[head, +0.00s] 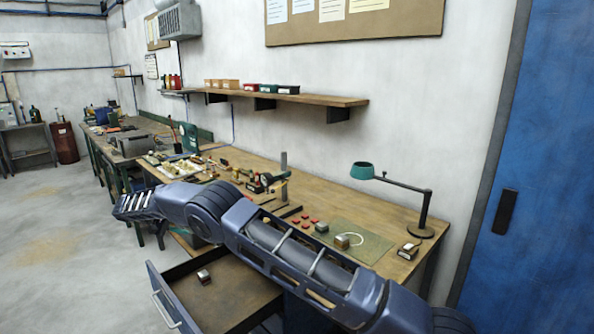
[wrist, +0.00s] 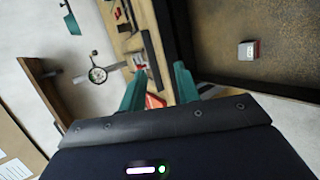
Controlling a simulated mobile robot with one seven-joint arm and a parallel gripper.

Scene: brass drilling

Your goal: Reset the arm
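My arm crosses the head view from the lower right to the left, over the workbench (head: 330,195) and the open drawer (head: 235,300). My gripper does not show clearly in the head view. In the wrist view my gripper (wrist: 158,83) has two teal fingers standing apart, with nothing seen held between them. A small metal-and-white block (head: 204,276) lies in the drawer; in the wrist view it shows at the upper right (wrist: 248,50), to the right of the fingers.
A teal desk lamp (head: 362,171) stands at the bench's right end. Small blocks and red pieces lie near a green mat (head: 362,243). A wall shelf (head: 290,97) holds several small bins. A blue door (head: 540,190) is at right. Open floor (head: 60,240) lies left.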

